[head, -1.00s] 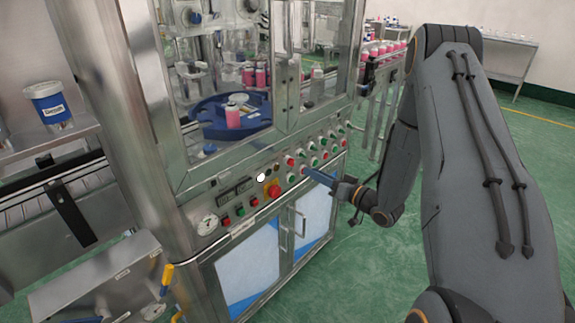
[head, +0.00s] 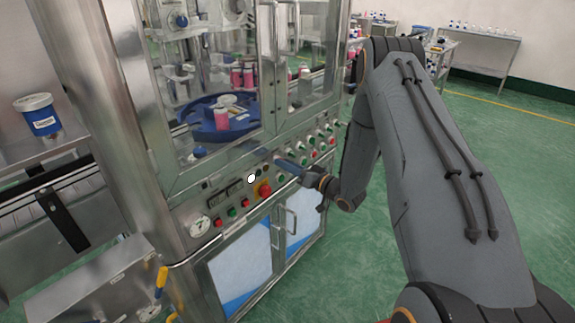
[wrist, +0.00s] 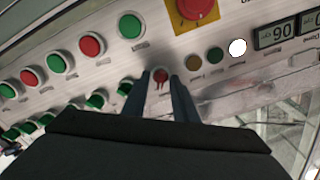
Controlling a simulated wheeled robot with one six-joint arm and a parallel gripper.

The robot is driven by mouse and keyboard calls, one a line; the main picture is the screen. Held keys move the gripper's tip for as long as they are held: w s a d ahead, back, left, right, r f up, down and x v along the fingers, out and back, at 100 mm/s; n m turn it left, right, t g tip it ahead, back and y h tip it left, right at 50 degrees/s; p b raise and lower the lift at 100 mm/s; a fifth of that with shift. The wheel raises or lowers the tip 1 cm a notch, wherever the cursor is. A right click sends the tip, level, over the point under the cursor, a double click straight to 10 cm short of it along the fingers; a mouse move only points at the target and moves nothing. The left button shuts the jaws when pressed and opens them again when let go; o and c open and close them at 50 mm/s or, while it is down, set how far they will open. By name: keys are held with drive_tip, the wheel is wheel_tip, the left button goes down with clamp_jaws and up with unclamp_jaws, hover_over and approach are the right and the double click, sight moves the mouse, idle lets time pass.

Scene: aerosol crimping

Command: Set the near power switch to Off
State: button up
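A small red switch (wrist: 161,76) with a handle-like mark sits on the metal control panel (wrist: 110,75) in the wrist view, below the yellow-backed red emergency stop. Its label is not readable, so I cannot confirm its name or setting. My gripper (wrist: 162,79) is open, with one dark blue finger on each side of this switch. Whether the fingers touch it I cannot tell. In the head view my gripper (head: 279,161) is at the panel, just right of and above the emergency stop (head: 262,190); the switch is hidden there.
Red and green buttons (wrist: 131,26) lie left of the gripper in the wrist view. A white lamp (wrist: 237,47) and digital displays (wrist: 273,37) are to the right. Cabinet door handles (head: 291,222) stick out below the panel. Open green floor (head: 350,265) lies to the right.

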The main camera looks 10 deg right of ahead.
clamp_jaws()
drive_tip(key=shift+n, duration=0.4)
drive_tip(key=n+b, duration=0.4)
drive_tip(key=n, duration=0.6)
drive_tip(key=shift+n+b, duration=0.35)
drive_tip(key=shift+n, duration=0.35)
unclamp_jaws()
drive_tip(key=shift+d, duration=0.15)
